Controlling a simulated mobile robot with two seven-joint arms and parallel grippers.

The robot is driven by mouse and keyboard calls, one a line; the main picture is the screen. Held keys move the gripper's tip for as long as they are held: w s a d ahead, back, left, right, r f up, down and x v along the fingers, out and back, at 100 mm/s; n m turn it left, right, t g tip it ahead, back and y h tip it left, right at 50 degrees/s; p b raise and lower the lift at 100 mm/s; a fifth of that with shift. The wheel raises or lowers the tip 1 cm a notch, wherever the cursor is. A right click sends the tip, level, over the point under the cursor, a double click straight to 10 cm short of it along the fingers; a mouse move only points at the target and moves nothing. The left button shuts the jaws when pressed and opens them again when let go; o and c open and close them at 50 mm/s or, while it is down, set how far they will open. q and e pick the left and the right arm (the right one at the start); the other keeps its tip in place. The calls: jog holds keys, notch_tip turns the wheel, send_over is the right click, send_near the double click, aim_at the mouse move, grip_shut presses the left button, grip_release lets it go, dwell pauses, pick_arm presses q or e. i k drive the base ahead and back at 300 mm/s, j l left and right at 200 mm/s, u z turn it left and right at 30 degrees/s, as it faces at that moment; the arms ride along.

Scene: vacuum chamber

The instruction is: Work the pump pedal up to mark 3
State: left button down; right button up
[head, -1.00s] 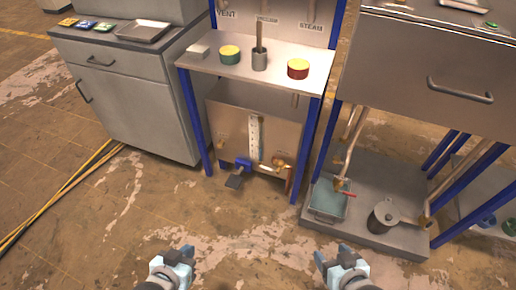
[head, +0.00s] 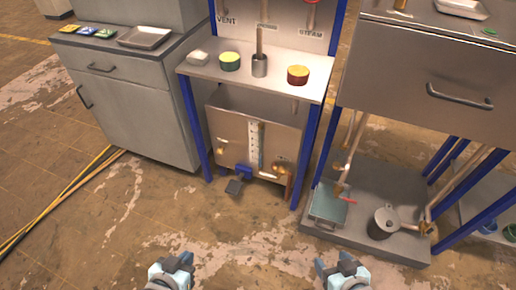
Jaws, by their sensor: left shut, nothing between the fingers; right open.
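The pump pedal (head: 235,187) is a dark grey plate low at the front of the stand, close to the floor, joined to a blue block (head: 243,170). A white upright gauge strip (head: 254,147) with small marks stands on the metal panel (head: 227,126) above it; its marks are too small to read. My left gripper (head: 171,262) is shut and empty at the bottom of the view, nearer me than the pedal and apart from it. My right gripper (head: 335,266) is open and empty at the bottom, right of the pedal.
A shelf (head: 208,70) above the panel holds a green-sided tin (head: 230,65), a red tin (head: 297,79) and a metal cup (head: 260,66). A grey cabinet (head: 140,97) stands left. A low plinth (head: 345,238) with a pot (head: 383,222) stands right. The floor before the pedal is clear.

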aim_at(234, 188)
jog(key=i+j+z, duration=0.2)
jog(key=j, duration=0.2)
jog(key=j+z, duration=0.2)
jog(key=j, duration=0.2)
jog(key=i+j+z, duration=0.2)
jog(key=j, duration=0.2)
jog(key=i, duration=0.9)
